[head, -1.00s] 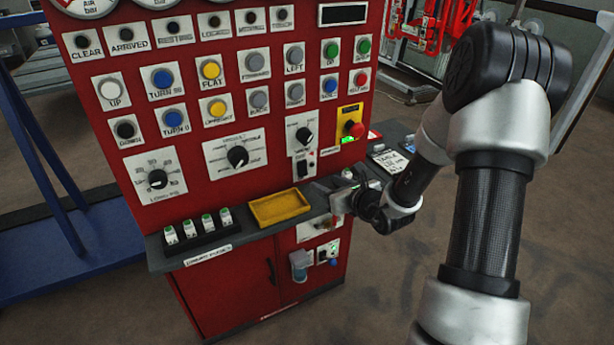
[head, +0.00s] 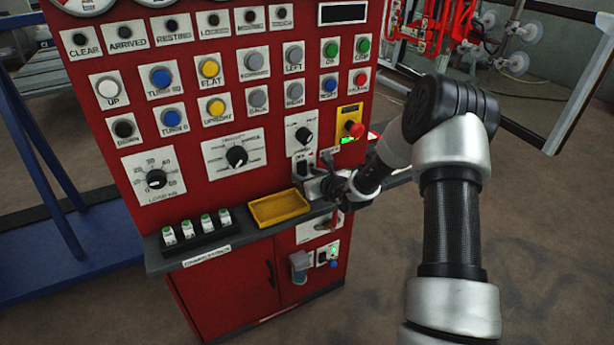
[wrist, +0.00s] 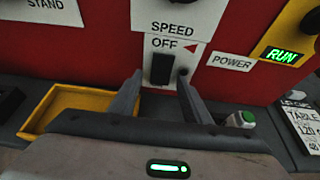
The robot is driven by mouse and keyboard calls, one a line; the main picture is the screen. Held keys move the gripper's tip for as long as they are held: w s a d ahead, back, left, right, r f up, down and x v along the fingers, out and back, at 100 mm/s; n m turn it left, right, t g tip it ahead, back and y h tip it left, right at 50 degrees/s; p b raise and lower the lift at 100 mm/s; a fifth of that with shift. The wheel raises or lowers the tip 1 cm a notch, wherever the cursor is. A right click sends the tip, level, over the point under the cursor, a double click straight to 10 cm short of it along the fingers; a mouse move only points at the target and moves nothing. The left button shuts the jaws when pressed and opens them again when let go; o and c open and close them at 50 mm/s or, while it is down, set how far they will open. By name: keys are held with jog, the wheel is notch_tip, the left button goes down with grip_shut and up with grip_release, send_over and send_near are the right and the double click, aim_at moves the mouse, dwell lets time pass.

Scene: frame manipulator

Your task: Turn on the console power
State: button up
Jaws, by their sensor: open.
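The red console (head: 215,135) fills the left and middle of the head view. A black rocker switch (wrist: 161,68) sits on a white plate under the words SPEED and OFF, with a small red arrow beside OFF. A white POWER label (wrist: 232,62) is to the right of that plate. My gripper (wrist: 160,78) is open and empty, its two fingers pointing at the panel on either side of the switch's lower part. I cannot tell whether they touch the panel. In the head view my gripper (head: 312,180) is just above the shelf and partly covers the switch area.
A yellow tray (head: 279,209) lies on the console shelf left of my gripper. A white piece with a green top (wrist: 241,119) is close to the right finger. A green RUN display (wrist: 282,54) and red emergency button (head: 356,129) are to the right. A speed knob (head: 304,135) is above.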

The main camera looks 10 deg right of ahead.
jog(key=c, duration=1)
jog(key=shift+f+b, duration=0.4)
jog(key=shift+b, duration=0.4)
jog(key=shift+c, duration=0.2)
jog(key=t+b, duration=0.1)
jog(key=b, duration=0.2)
jog(key=shift+f+t, duration=0.3)
jog(key=shift+f, duration=0.05)
jog(key=t+b, duration=0.1)
jog(key=b, duration=0.1)
jog(key=shift+y+b, duration=0.35)
jog(key=shift+y, duration=0.05)
jog(key=shift+w+r+t+b, duration=0.1)
jog(key=shift+r+t+b, duration=0.15)
jog(key=shift+t+b, duration=0.05)
jog(key=shift+r, duration=0.1)
